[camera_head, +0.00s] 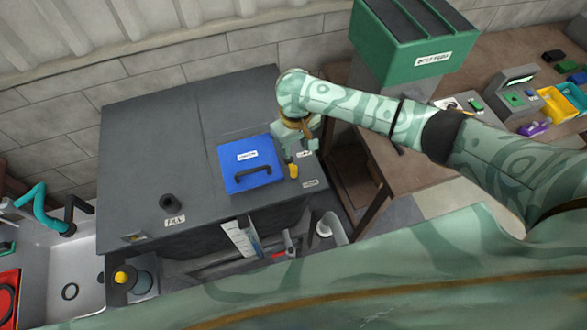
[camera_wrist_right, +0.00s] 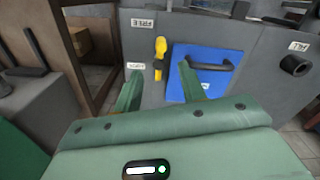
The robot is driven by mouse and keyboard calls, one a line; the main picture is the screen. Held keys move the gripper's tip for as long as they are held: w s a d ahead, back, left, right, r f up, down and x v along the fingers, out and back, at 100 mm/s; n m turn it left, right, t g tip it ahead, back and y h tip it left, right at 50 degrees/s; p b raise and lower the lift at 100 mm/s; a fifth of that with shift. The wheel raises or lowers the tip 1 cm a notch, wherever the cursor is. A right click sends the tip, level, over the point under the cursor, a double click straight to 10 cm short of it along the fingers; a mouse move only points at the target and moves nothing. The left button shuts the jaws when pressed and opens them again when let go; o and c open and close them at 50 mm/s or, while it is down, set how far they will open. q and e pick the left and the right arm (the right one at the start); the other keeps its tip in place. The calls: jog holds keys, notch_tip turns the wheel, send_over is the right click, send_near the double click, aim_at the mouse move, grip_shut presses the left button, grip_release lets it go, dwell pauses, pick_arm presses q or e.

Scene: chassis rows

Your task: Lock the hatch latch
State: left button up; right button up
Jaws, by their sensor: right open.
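The blue hatch (camera_head: 250,164) lies shut on the grey cabinet top, with a dark handle and a white label. It also shows in the right wrist view (camera_wrist_right: 190,85). The yellow latch lever (camera_head: 293,171) is beside the hatch; in the right wrist view the lever (camera_wrist_right: 160,47) points up from a dark base, towards a small label (camera_wrist_right: 143,22) that seems to read FREE. A second label (camera_wrist_right: 135,66) is beside its base, too small to read. My right gripper (camera_head: 302,147) is open above the latch; its fingers (camera_wrist_right: 160,86) are spread and empty. My left gripper is out of view.
The grey cabinet (camera_head: 150,150) has a dark knob (camera_head: 169,203) at its front left. A green bin (camera_head: 410,50) stands behind my right arm. A sink (camera_head: 75,275) is at the left.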

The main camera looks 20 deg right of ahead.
aim_at(295, 168)
notch_tip(295, 168, down, 12)
jog(key=b, duration=0.3)
jog(key=shift+a+b, duration=0.1)
jog(key=shift+b, duration=0.2)
jog(key=shift+w+a+f, duration=0.1)
jog(key=shift+f, duration=0.45)
grip_shut()
